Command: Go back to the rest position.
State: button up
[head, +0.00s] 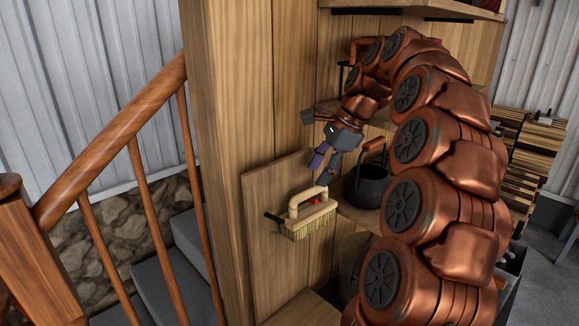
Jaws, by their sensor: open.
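My gripper (323,170) is at the end of my copper arm, which curves up from the lower right and bends down over the shelves. Its fingers point down and are apart, with nothing seen between them. A brush (311,214) with a pale wooden handle and straw-coloured bristles is just below the gripper, by a wooden panel. There is a gap between the fingertips and the brush handle, as far as this view shows. A small red part shows under the handle.
A black kettle (369,185) with a wooden handle stands on a shelf right of the gripper. A thick wooden post (220,130) rises at the left of the shelves. A wooden stair railing (115,125) is further left. Stacked wood (538,145) stands behind my arm at right.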

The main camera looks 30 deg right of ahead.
jog(key=s+a+f+n+g, duration=0.1)
jog(key=s+a+f+n, duration=0.15)
jog(key=a, duration=0.35)
jog(key=s+a+f+n+g+h, duration=0.1)
jog(key=s+a+n, duration=0.3)
jog(key=a, duration=0.2)
jog(key=s+a+f+n+g, duration=0.1)
jog(key=s+a+f+n, duration=0.1)
jog(key=s+a+n, duration=0.3)
jog(key=s+a+f+n+g+h, duration=0.1)
jog(key=s+f+n, duration=0.3)
jog(key=s, duration=0.5)
jog(key=s+a+f+n+g+h, duration=0.1)
jog(key=s+a+f+n, duration=0.3)
jog(key=s+f, duration=0.4)
jog(key=shift+s+a+f+n+h, duration=0.15)
jog(key=shift+s+f+n+h, duration=0.25)
jog(key=shift+s+n, duration=0.3)
jog(key=shift+c, duration=0.2)
